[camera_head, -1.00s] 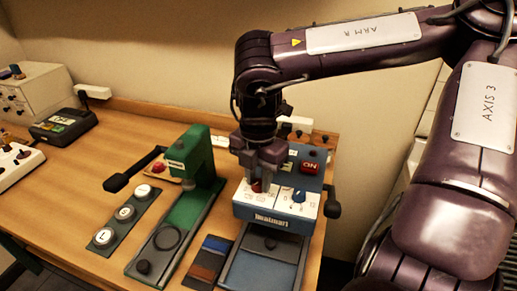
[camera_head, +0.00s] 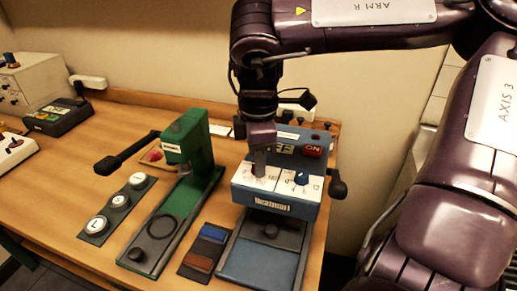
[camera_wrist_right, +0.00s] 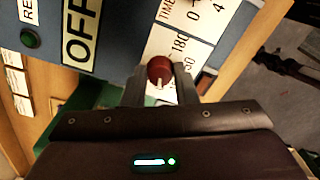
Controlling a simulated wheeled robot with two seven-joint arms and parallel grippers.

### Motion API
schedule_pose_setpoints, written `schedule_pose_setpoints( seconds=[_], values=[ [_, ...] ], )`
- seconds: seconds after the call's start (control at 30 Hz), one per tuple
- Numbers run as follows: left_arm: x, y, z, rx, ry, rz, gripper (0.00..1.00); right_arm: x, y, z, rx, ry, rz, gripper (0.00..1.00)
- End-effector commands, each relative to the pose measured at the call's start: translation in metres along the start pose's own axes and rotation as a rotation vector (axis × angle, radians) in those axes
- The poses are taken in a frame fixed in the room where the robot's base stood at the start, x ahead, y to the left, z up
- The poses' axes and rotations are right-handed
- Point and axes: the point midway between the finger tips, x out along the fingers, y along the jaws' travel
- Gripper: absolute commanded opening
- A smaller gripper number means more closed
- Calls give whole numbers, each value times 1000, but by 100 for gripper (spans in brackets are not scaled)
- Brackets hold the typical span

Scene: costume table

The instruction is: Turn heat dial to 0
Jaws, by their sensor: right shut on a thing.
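The blue heat press (camera_head: 272,208) stands near the table's right end with a white dial panel (camera_head: 313,190) on its front. In the right wrist view the red heat dial (camera_wrist_right: 160,69) sits between the two fingers of my right gripper (camera_wrist_right: 160,80), which is shut on it. Its white pointer mark faces toward the gripper's palm. Printed numbers, including 180, show beside it. In the head view my right gripper (camera_head: 258,170) reaches down onto the panel and hides the red dial. A blue dial (camera_head: 301,177) is to its right. My left gripper is not in view.
The red ON button (camera_head: 313,151) and an OFF label (camera_wrist_right: 81,35) are on the press behind the dials. A black lever (camera_head: 338,188) juts from its right side. A green press (camera_head: 187,145) stands to the left. Fabric swatches (camera_head: 204,250) lie in front.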

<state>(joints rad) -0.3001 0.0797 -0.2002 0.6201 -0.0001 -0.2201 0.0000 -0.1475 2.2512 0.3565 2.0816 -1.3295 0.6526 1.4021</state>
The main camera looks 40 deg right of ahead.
Motion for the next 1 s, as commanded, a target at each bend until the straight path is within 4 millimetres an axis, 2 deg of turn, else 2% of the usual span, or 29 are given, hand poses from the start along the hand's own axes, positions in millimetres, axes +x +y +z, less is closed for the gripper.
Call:
schedule_pose_setpoints(
  seconds=[0.3,0.73,0.77,0.9,1.0],
  values=[
    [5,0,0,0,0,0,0,-2,1,-1,77,2,5,3],
    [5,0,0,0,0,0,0,-2,1,-1,85,3,5,3],
    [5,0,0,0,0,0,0,-2,1,-1,85,3,5,30],
    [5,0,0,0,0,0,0,-1,1,0,84,2,4,48],
    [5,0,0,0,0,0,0,-1,0,0,83,1,3,48]
  ],
)
